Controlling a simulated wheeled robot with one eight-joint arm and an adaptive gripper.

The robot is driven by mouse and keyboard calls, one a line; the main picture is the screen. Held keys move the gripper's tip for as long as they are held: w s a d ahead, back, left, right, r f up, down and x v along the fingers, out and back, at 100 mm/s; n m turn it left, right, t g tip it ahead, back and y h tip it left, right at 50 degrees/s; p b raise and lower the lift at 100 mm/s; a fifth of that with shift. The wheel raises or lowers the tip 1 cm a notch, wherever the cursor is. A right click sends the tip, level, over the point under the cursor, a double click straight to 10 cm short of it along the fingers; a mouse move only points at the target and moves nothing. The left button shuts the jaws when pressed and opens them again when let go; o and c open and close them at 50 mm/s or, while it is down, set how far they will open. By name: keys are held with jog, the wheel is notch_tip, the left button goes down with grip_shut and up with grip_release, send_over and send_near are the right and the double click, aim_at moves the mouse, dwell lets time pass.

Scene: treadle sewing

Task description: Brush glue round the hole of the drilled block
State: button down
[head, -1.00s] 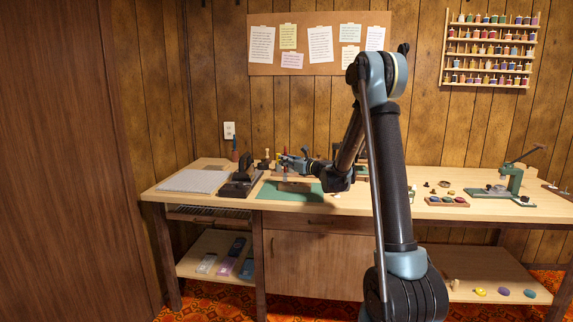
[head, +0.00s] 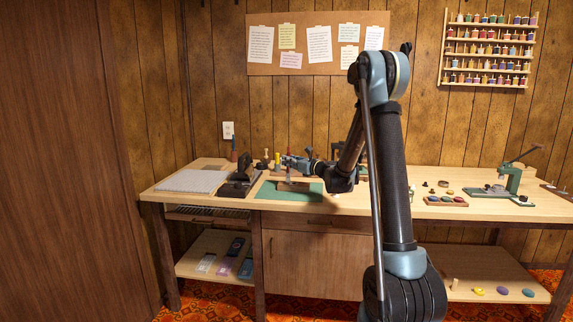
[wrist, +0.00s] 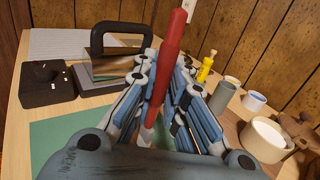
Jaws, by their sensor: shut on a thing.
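My gripper (head: 289,162) is shut on a brush with a red handle (wrist: 168,55). The brush stands nearly upright, its handle pointing up between the fingers (wrist: 155,120) in the wrist view. The drilled block (head: 294,187), a small brown piece, lies on the green mat (head: 312,196). The gripper and brush are above the block in the head view. I cannot tell whether the bristles touch it. In the wrist view the gripper hides the block, its hole and the brush tip.
A yellow bottle (wrist: 206,66), a grey cup (wrist: 226,92) and a white round container (wrist: 264,138) stand to the right. A green press (head: 512,180) is far right.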

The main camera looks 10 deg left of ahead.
jog(key=shift+d, duration=0.1)
jog(key=d, duration=0.3)
jog(key=shift+s+d, duration=0.2)
jog(key=shift+d, duration=0.15)
dwell(0.5)
jog(key=shift+s, duration=0.7)
jog(key=shift+a, duration=0.15)
jog(key=shift+w+a, duration=0.15)
jog(key=shift+a, duration=1.3)
jog(key=shift+w+a, duration=0.1)
jog(key=shift+a, duration=1.35)
jog(key=shift+r, duration=0.1)
jog(key=shift+d, duration=0.2)
